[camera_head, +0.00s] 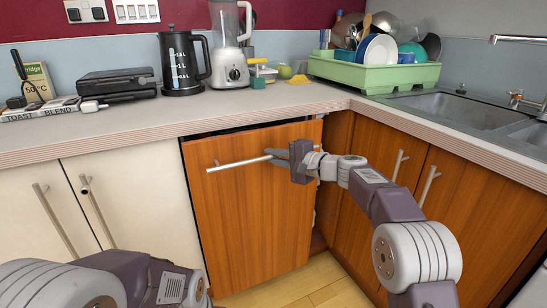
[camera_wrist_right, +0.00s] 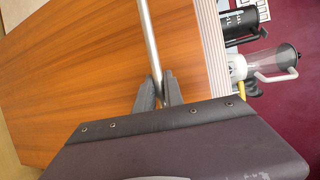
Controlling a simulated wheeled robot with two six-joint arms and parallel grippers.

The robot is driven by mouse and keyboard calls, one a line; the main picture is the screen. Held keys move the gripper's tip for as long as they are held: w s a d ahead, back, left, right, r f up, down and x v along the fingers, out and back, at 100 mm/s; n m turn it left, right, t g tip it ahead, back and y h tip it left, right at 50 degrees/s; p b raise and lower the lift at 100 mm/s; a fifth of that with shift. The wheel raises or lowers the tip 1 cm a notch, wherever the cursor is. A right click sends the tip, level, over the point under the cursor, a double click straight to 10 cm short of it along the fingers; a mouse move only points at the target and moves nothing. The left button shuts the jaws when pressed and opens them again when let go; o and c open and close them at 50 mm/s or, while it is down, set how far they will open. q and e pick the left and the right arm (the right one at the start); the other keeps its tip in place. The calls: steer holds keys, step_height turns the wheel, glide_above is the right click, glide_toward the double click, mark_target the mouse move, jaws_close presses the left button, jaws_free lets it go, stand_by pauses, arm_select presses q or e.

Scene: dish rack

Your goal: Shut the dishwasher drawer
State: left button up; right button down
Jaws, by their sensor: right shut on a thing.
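The dishwasher drawer has an orange wood front (camera_head: 250,225) with a straight metal bar handle (camera_head: 238,163) near its top edge. The front stands slightly out from the cabinets, and a dark gap shows along its top under the counter. My right gripper (camera_head: 275,157) is shut on the right end of the bar handle. In the right wrist view the two fingers of my right gripper (camera_wrist_right: 160,95) close around the handle bar (camera_wrist_right: 150,40), with the wood front (camera_wrist_right: 80,80) behind. My left arm shows at the lower left of the head view; its gripper is out of view.
The counter (camera_head: 200,118) overhangs the drawer. On it stand a black kettle (camera_head: 183,62), a blender (camera_head: 230,50) and a green dish rack (camera_head: 375,72) with dishes. White cabinets (camera_head: 120,205) are on the left and wood cabinets (camera_head: 410,165) on the right. Some floor (camera_head: 315,285) is clear.

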stand_by(0.3)
steer(key=c, duration=1.5)
jaws_free()
steer(key=shift+o, duration=0.2)
steer(key=v, duration=0.9)
steer(key=shift+p, duration=0.4)
